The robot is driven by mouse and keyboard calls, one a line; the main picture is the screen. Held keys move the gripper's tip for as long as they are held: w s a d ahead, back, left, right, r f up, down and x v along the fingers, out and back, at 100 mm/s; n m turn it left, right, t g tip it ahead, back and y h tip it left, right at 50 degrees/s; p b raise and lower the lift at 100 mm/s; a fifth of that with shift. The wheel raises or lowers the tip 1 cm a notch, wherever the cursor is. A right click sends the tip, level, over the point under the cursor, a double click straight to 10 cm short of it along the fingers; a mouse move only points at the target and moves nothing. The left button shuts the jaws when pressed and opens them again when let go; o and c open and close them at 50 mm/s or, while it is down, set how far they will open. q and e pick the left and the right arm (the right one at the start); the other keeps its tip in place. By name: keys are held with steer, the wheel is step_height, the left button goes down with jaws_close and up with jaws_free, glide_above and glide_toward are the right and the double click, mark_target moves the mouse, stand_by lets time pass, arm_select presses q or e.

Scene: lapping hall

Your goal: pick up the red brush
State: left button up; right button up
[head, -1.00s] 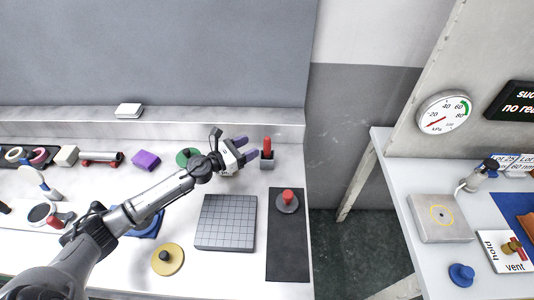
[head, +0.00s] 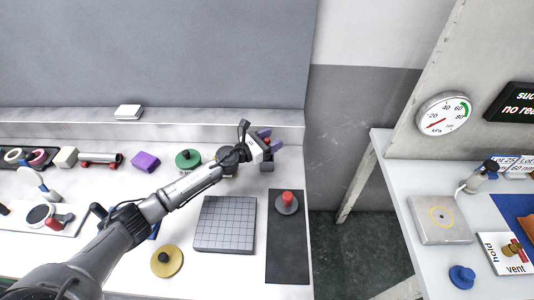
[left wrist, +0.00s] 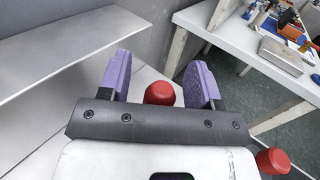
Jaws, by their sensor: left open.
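The red brush (head: 267,141) stands upright in a small grey holder (head: 267,166) at the back right of the white bench; mostly its red top shows. My left gripper (head: 270,138) is open, with its purple fingers on either side of the brush top. In the left wrist view, the red rounded end of the brush (left wrist: 159,93) lies between the two open fingers (left wrist: 161,72), with gaps at the sides. The lower part of the brush is hidden by the gripper. My right gripper is not in view.
A grey disc with a red knob (head: 287,203) sits on a dark mat (head: 288,250) in front. A gridded grey plate (head: 226,224) and green disc (head: 188,160) are left of it. The raised back ledge (head: 220,124) runs behind the gripper.

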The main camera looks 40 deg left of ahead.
arm_select(q)
steer(key=shift+w, duration=0.1)
steer(key=shift+c, duration=0.5)
steer(key=c, duration=0.9)
steer(key=shift+r, duration=0.1)
